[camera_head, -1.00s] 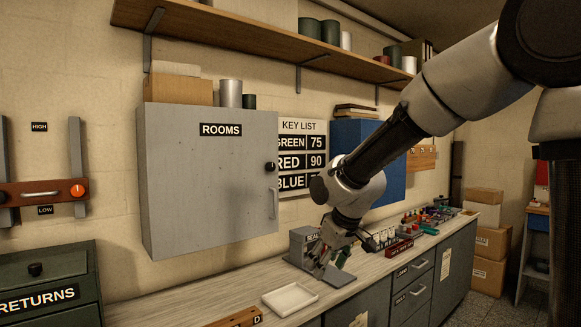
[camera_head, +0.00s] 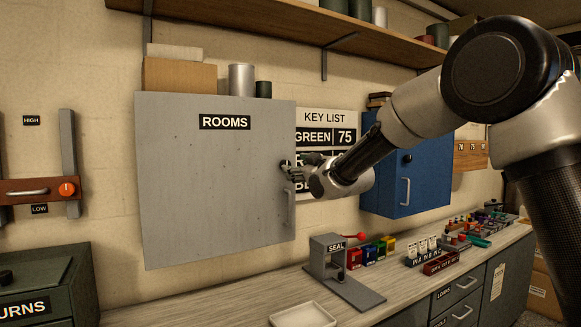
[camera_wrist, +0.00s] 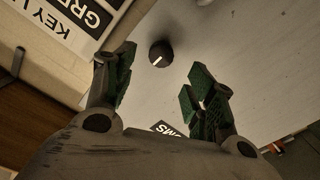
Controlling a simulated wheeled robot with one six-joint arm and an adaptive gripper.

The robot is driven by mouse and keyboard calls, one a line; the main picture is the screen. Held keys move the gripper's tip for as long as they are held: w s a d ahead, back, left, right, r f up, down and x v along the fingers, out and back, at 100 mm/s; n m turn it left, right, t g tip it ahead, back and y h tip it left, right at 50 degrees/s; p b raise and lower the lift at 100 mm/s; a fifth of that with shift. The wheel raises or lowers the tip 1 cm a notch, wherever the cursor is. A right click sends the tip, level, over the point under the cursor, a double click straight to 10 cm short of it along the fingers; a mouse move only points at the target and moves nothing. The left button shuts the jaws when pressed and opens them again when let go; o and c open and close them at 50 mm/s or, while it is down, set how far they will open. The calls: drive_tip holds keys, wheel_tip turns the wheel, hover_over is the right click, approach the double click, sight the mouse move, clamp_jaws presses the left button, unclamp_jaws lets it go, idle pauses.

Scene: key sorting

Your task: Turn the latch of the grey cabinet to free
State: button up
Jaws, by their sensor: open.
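The grey cabinet (camera_head: 215,185) hangs on the wall with a ROOMS label on its door; the door is shut. Its latch is a round black knob with a white mark, seen clearly in the wrist view (camera_wrist: 161,53). In the head view the latch (camera_head: 285,163) is at the door's right edge, partly hidden by my gripper. A vertical handle (camera_head: 290,210) sits below it. My gripper (camera_head: 291,172) is at the knob. In the wrist view my gripper (camera_wrist: 160,85) is open, its green-padded fingers spread either side of and short of the knob, touching nothing that I can see.
A blue cabinet (camera_head: 420,172) hangs to the right behind my arm. The key list (camera_head: 325,118) is on the wall between the cabinets. Below, the counter holds a SEAL press (camera_head: 335,265), a white tray (camera_head: 303,315) and several small items. A shelf (camera_head: 270,38) runs above.

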drive_tip(key=x, duration=0.6)
drive_tip(key=shift+w, duration=0.15)
drive_tip(key=shift+a, duration=0.15)
drive_tip(key=c, duration=1)
